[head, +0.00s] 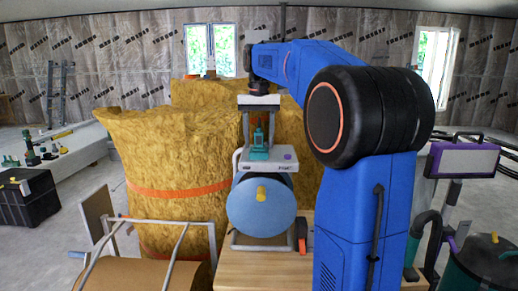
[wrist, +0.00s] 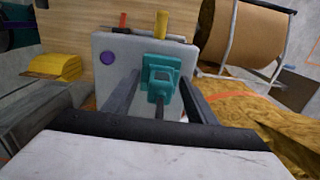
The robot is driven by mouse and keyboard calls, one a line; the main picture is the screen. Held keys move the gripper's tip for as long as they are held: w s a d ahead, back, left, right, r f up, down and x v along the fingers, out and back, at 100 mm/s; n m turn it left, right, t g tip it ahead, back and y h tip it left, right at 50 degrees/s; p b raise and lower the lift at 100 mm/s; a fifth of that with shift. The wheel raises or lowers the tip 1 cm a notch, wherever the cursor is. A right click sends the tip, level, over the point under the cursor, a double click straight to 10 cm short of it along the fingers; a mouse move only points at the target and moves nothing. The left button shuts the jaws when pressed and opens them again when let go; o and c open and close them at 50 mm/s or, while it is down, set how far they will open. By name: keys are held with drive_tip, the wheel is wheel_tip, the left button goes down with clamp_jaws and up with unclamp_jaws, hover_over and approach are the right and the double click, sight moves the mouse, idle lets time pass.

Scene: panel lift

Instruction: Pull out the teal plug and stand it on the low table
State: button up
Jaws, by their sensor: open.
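The teal plug (head: 258,138) stands upright on top of a white-grey unit (head: 283,167) with a blue disc on its front. In the wrist view the teal plug (wrist: 160,78) is on the unit's pale face (wrist: 112,72), near a purple button. My gripper (head: 259,122) points down from above. Its two fingers are open, one on each side of the plug, with gaps visible in the wrist view. I cannot tell whether either finger touches it. The plug's lower end is hidden. A pale wooden tabletop (head: 262,272) lies under the unit.
Yellow insulation rolls (head: 175,160) stand close behind and left of the unit. A wire-framed brown roll (head: 140,272) is at the front left. A bench with tools (head: 65,145) is further left.

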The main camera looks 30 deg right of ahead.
idle(0.8)
clamp_jaws()
drive_tip(key=shift+r, duration=2.9)
drive_tip(key=shift+r, duration=0.1)
